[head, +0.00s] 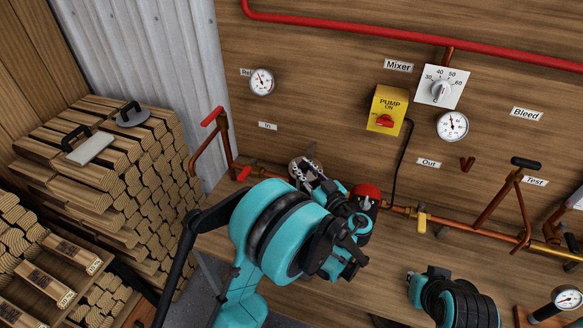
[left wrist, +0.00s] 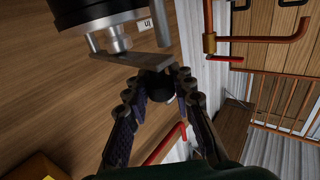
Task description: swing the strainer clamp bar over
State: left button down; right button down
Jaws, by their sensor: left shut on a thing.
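The strainer (left wrist: 95,12) is a grey metal cylinder with a silver screw below it, at the upper left in the left wrist view. The flat grey clamp bar (left wrist: 125,62) crosses beside the screw and ends at a dark round knob (left wrist: 154,86). My left gripper (left wrist: 160,82) is shut on that knob, one finger on each side. In the head view my left gripper (head: 309,173) reaches to the wall piping, and its wrist and fingers hide most of the strainer and bar. My right arm shows at the lower right; its fingers cannot be made out.
A red dome (head: 366,191) sits just right of my left wrist. Copper pipe (head: 460,226) with a yellow-handled valve (head: 421,221) runs rightward along the wall. A red-handled pipe (head: 212,117) stands at left. Stacked firewood (head: 150,165) fills the left side. A yellow pump switch (head: 387,110) is above.

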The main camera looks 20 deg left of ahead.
pick_arm(q)
jog(key=shift+w+d+n+g+y, duration=0.15)
jog(key=shift+d+n+g+y, duration=0.75)
jog(key=shift+d+g, duration=0.3)
jog(key=c, duration=1.3)
grip_release()
jog(key=shift+o, duration=0.2)
jog(key=shift+d, duration=0.15)
jog(key=v, duration=0.7)
jog(key=shift+s, duration=0.2)
